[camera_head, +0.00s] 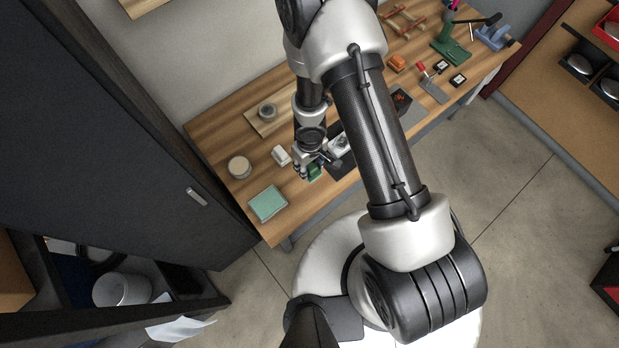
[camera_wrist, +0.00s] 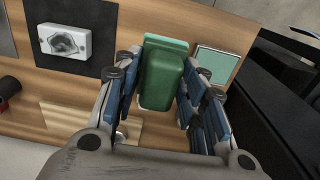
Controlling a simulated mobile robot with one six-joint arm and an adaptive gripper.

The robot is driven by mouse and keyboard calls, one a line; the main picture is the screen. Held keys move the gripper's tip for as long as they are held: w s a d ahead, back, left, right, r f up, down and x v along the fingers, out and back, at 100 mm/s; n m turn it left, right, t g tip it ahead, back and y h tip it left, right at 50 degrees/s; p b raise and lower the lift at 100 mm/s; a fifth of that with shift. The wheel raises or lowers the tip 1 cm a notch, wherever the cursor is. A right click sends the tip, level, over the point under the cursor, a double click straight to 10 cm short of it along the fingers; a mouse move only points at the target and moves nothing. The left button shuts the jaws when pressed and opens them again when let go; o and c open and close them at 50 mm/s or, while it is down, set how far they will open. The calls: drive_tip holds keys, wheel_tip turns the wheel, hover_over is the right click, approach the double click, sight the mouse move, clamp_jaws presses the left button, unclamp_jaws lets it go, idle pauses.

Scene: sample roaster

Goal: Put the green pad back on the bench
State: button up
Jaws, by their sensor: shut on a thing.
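My gripper (camera_head: 308,176) is at the front part of the wooden bench (camera_head: 230,130). In the wrist view its blue-padded fingers (camera_wrist: 155,100) are shut on the sides of a dark green block with rounded edges, which I take as the green pad (camera_wrist: 160,80). The green pad also shows small below my gripper in the head view (camera_head: 315,173). A lighter teal strip (camera_wrist: 166,44) shows at its far end; I cannot tell if it is part of the pad. I cannot tell whether the pad touches the bench.
A flat teal square (camera_head: 268,203) lies at the bench's left front corner. A white block (camera_head: 281,155), a round tin (camera_head: 240,167) and a white device (camera_head: 340,143) on a dark mat stand nearby. A dark cabinet (camera_head: 110,130) is at left. Bare wood shows between them.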

wheel_tip(320, 180, down, 19)
drive_tip(key=b, duration=1.8)
drive_tip(key=shift+c, duration=0.4)
drive_tip(key=o, duration=1)
wheel_tip(320, 180, up, 12)
drive_tip(key=p, duration=1.2)
drive_tip(key=shift+r, duration=0.1)
